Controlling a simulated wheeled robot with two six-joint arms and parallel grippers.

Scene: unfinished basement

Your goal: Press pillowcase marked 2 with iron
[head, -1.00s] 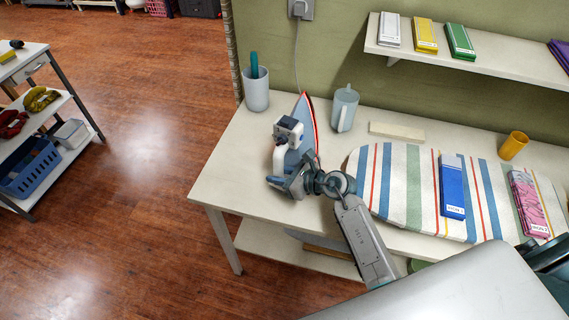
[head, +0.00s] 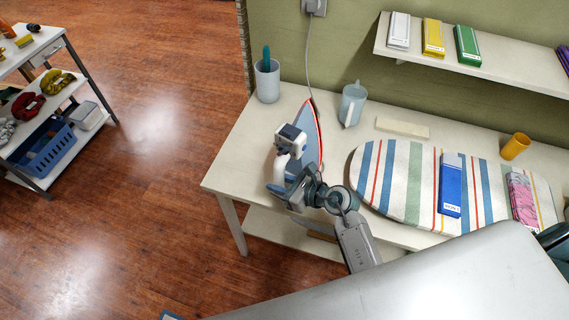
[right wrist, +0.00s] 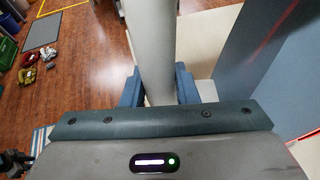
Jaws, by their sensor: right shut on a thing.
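The iron (head: 306,140) is upright near the left end of the table, its blue-grey soleplate with a red edge facing back right. My right gripper (head: 292,188) is shut on its pale handle (right wrist: 152,45), and the soleplate (right wrist: 265,75) shows at the right of the right wrist view. I cannot tell whether the iron touches the table. A blue folded pillowcase (head: 451,182) and a pink one (head: 522,200) lie on the striped ironing board (head: 400,185). Their labels are too small to read. My left gripper is out of view.
The iron's cord (head: 308,50) runs to the wall outlet. A shelf (head: 490,60) holds folded packs. Bare tabletop lies left of the iron.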

